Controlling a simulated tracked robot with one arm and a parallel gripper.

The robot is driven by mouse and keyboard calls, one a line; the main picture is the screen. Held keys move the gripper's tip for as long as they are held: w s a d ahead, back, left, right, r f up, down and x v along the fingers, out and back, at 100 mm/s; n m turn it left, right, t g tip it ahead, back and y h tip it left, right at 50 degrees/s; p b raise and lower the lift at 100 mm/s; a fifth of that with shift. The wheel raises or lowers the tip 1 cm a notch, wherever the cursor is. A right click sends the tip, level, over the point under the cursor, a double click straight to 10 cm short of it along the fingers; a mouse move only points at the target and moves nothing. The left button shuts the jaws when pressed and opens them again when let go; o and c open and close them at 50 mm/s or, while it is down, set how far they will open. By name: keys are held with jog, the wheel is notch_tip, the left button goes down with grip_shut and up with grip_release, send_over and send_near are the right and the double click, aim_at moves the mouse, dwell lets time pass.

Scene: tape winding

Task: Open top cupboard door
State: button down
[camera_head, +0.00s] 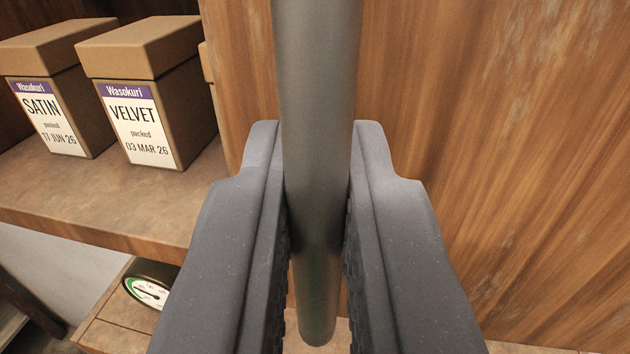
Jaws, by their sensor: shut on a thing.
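The top cupboard door (510,150) is a brown wooden panel filling the right of the view. Its left edge stands beside the open cupboard interior, so part of the inside shows. A grey metal bar handle (318,80) runs upright in front of the door. My gripper (318,190) is shut on the handle, with one dark grey finger on each side of it. The handle's lower end shows below, between the fingers. Its top runs out of the picture, and its mounts are not seen.
On the cupboard shelf (110,210) at the left stand a box labelled SATIN (50,95) and a box labelled VELVET (145,100). Part of another box shows behind the door edge. Below the shelf, a round dial gauge (150,285) sits on a wooden surface (120,325).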

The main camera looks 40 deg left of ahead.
jog(key=c, duration=1.9)
grip_release()
jog(key=shift+f, duration=0.25)
jog(key=shift+r, duration=0.1)
jog(key=shift+s, duration=0.1)
jog(key=shift+s+d+r+b, duration=0.15)
jog(key=shift+s+d+b, duration=0.1)
jog(key=shift+d+b, duration=0.1)
jog(key=shift+b+v, duration=0.8)
jog(key=shift+v, duration=0.15)
jog(key=shift+s+d, duration=0.2)
jog(key=shift+s, duration=0.1)
jog(key=b+v, duration=0.3)
jog(key=v, duration=0.7)
jog(key=shift+s, duration=0.15)
